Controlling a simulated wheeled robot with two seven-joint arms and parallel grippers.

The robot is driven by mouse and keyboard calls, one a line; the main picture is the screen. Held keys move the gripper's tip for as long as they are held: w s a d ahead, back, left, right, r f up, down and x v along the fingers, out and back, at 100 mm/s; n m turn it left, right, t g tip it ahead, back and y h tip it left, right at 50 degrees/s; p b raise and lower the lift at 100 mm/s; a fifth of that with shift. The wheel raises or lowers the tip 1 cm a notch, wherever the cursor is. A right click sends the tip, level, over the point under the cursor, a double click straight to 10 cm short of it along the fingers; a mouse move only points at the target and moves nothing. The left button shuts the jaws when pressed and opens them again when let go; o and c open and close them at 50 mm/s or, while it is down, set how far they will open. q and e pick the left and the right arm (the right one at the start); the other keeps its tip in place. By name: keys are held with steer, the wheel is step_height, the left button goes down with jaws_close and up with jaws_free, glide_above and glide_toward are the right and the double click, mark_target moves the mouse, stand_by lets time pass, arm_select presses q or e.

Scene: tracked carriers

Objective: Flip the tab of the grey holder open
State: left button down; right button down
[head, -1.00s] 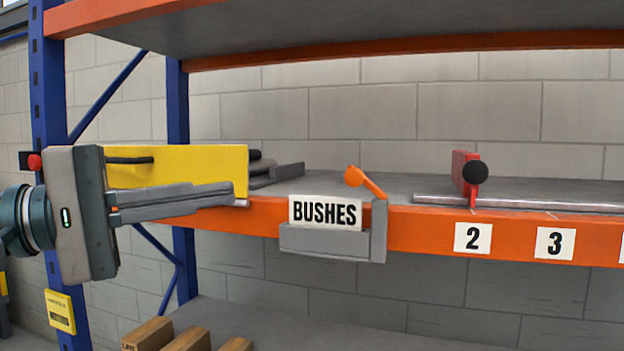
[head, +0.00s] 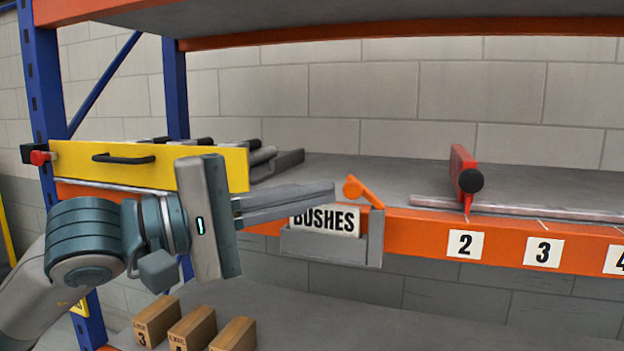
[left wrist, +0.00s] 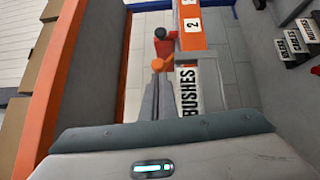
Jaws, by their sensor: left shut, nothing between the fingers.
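The grey holder (head: 322,247) is fixed to the front of the orange shelf beam and holds a white card reading BUSHES (head: 345,221). Its orange tab (head: 370,193) slants from the top of the right post up and left to a round knob. My left gripper (head: 332,190) is shut and empty. Its tips are just left of the knob, with a small gap visible, and the fingers cover the card's top left. In the left wrist view the card (left wrist: 187,92) and orange knob (left wrist: 158,65) show beyond the fingers. My right gripper is not in view.
A yellow drawer front (head: 75,160) with a black handle stands on the shelf behind my left arm. A red divider (head: 462,172) stands on a rail at the right, above number labels. Several cardboard boxes (head: 192,328) lie on the lower shelf. The deck between holder and divider is clear.

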arm_select(q)
steer(key=shift+d, duration=0.2)
stand_by(0.5)
steer(key=shift+r+b, duration=0.15)
steer(key=shift+b, duration=0.25)
steer(key=shift+s+d+r+m+g+y+b, duration=0.1)
steer(key=shift+r+m+g+y+b, duration=0.2)
steer(key=shift+m+y+b, duration=0.25)
steer(key=shift+d+r+b, duration=0.1)
steer(key=shift+r+b, duration=0.05)
steer(key=shift+b, duration=0.2)
steer(key=shift+s+d+r+m+y, duration=0.1)
steer(key=shift+r+m+y, duration=0.25)
steer(key=shift+m+y, duration=0.15)
steer(key=d+r+m+y, duration=0.1)
steer(key=y, duration=0.1)
steer(key=d+r+m+y+p, duration=0.1)
steer(key=m+y, duration=0.1)
steer(key=s+d+r+m+y, duration=0.1)
steer(key=y, duration=0.1)
steer(key=shift+s+d+r+g+p, duration=0.1)
steer(key=shift+d+r+g+p, duration=0.05)
steer(key=shift+d+g+p, duration=0.25)
